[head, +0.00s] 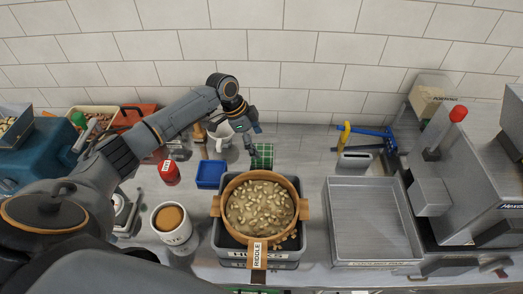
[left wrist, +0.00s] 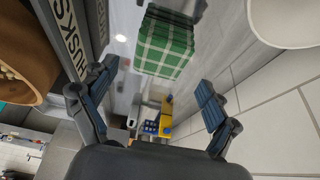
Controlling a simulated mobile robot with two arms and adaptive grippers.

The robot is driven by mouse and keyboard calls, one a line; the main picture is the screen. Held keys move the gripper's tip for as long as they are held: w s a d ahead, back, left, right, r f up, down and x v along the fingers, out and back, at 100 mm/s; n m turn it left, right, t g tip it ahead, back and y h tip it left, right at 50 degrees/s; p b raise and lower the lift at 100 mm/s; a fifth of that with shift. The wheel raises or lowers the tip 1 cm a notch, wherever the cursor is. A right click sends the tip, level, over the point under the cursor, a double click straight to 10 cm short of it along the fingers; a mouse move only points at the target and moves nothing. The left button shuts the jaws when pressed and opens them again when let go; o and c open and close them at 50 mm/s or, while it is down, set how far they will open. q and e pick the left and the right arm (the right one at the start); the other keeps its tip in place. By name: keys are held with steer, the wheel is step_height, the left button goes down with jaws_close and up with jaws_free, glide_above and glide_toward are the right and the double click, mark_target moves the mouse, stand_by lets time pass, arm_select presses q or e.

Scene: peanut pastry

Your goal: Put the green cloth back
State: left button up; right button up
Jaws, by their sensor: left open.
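The green checked cloth (head: 262,156) lies folded on the metal counter, behind the round wooden riddle. In the left wrist view the cloth (left wrist: 165,45) shows ahead of the fingers, near the top middle. My left gripper (head: 250,138) is just left of and behind the cloth, beside a white mug (head: 221,136). Its two blue-padded fingers (left wrist: 152,95) are spread apart with nothing between them. The cloth appears apart from both fingers. My right gripper does not show.
The riddle (head: 258,210), full of peanuts, sits over a grey bin marked HUSKS (head: 225,252). A blue tray (head: 210,174) and a red tin (head: 169,173) stand left. A metal tray (head: 375,220) lies right. A yellow-and-blue tool (head: 367,132) is behind it. The tiled wall is close behind.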

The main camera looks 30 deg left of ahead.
arm_select(q)
steer(key=b+v, duration=0.1)
steer(key=v, duration=0.6)
stand_by(0.4)
